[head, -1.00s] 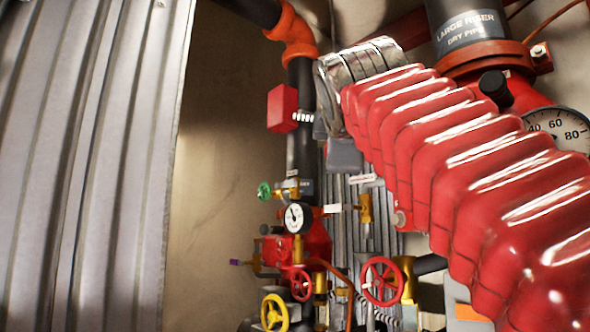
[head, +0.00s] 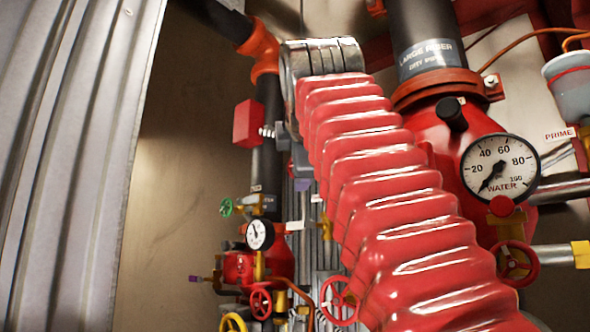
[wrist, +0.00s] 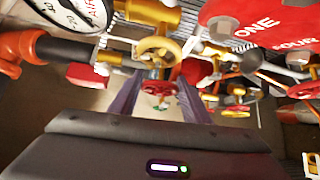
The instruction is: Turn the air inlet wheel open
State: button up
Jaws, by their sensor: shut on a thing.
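In the wrist view a yellow handwheel (wrist: 158,50) sits on a brass valve at the tips of my dark fingers. My gripper (wrist: 159,76) appears shut on this wheel, with a finger at each side of it. I cannot read a label that names it as the air inlet wheel. A smaller red wheel (wrist: 167,104) shows between the fingers, farther off. In the head view my red-sleeved arm hides most of the gripper and whatever it holds.
In the head view a water gauge (head: 499,167), a red wheel (head: 516,264) and a green wheel (head: 227,207) show. A corrugated panel (head: 70,160) fills the left.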

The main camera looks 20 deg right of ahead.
jog(key=shift+f, duration=0.15)
dwell(0.4)
jog(key=o, duration=1)
jog(key=shift+o, duration=0.2)
jog(key=shift+s, duration=0.15)
